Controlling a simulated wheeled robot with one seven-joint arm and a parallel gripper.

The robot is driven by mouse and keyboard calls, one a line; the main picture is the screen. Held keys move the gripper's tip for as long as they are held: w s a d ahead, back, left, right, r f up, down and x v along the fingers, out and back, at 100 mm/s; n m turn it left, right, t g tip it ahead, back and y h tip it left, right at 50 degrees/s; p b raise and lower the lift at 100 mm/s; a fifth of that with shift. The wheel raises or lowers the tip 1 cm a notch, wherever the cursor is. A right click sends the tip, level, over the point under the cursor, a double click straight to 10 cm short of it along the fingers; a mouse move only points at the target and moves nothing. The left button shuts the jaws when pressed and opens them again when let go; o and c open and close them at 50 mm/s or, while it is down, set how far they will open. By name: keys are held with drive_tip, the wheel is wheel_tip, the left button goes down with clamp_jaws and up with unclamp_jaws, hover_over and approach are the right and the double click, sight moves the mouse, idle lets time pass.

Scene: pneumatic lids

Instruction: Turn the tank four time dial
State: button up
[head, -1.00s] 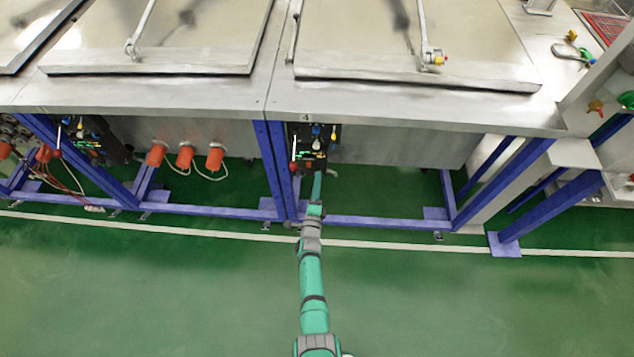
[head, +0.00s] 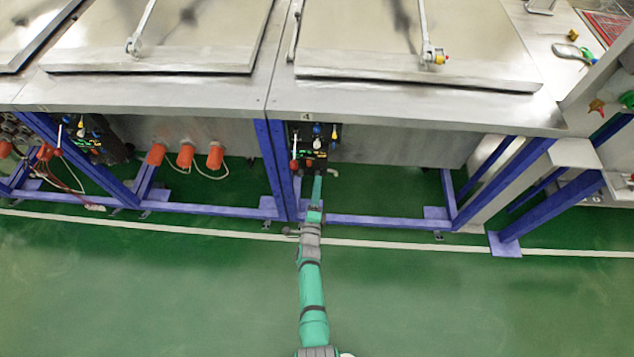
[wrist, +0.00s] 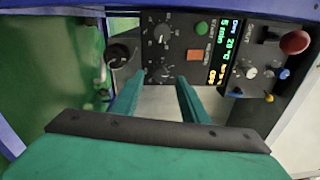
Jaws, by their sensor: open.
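The tank four control panel (head: 318,138) is a black box under the tank edge, below the label 4 (head: 306,117). In the wrist view the panel (wrist: 178,55) fills the upper middle. A round black dial with a printed scale (wrist: 163,33) sits on it, left of the green START button (wrist: 201,27). Which task name belongs to this dial cannot be read. My gripper (wrist: 160,78) is open and empty, its two teal fingers pointing at the panel just below the dial and apart from it in the picture. In the head view my gripper (head: 316,178) is at the panel's lower edge.
A lit display (wrist: 225,50) reads 5 min and 28 °C. An orange RESET button (wrist: 194,54), another black knob (wrist: 120,52) and a red button (wrist: 295,42) are close by. A blue frame post (head: 272,165) stands left of the panel. The green floor in front is free.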

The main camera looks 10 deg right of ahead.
drive_tip(key=v, duration=0.8)
drive_tip(key=shift+a, duration=0.1)
drive_tip(key=s+a+r+n+y, duration=0.1)
drive_tip(key=s+a+r+n, duration=0.2)
drive_tip(key=s, duration=0.5)
drive_tip(key=s+r+n+y, duration=0.1)
drive_tip(key=s+r+n, duration=0.1)
drive_tip(key=s+n, duration=0.45)
drive_tip(key=s+a+r+n+y, duration=0.1)
drive_tip(key=s+a+r+n, duration=0.15)
drive_tip(key=s, duration=0.75)
drive_tip(key=s+r+n+g, duration=0.1)
drive_tip(key=s+r+n, duration=0.4)
drive_tip(key=r, duration=0.4)
drive_tip(key=s+r+n+g+y, duration=0.1)
drive_tip(key=s+r+n, duration=0.4)
drive_tip(key=r, duration=0.5)
drive_tip(key=s, duration=0.2)
drive_tip(key=shift+s, duration=0.4)
drive_tip(key=shift+s+r, duration=0.1)
